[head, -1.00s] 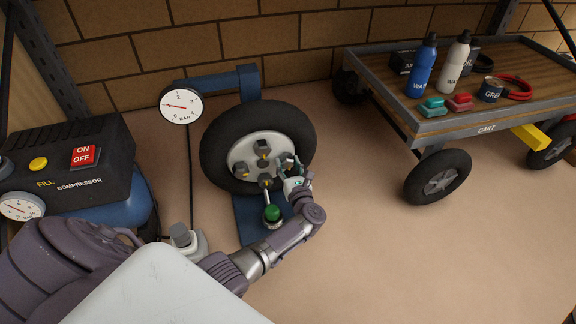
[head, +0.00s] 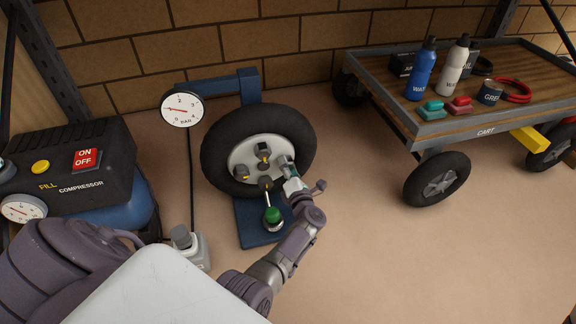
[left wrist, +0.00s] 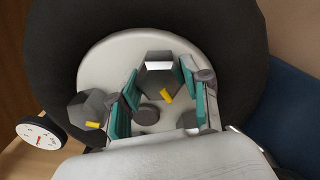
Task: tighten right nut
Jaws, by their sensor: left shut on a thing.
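The wheel (head: 214,150) stands upright on a blue stand, its pale hub carrying dark hex nuts with yellow marks. The right nut (left wrist: 160,72) is between the teal-padded fingers of my left gripper (left wrist: 158,92) in the left wrist view. In the head view my left gripper (head: 288,168) is shut on this nut and mostly covers it. The top nut (head: 263,149), left nut (head: 241,171) and bottom nut (head: 265,183) show free of the gripper. The right nut's yellow mark points down and slightly right in the wrist view. My right gripper is not in view.
A green-knobbed lever (head: 272,214) stands just below the wheel, close to my left wrist. A gauge (head: 182,109) hangs at upper left, and a compressor (head: 70,165) is at left. A cart (head: 470,128) with bottles stands at right. The floor between wheel and cart is clear.

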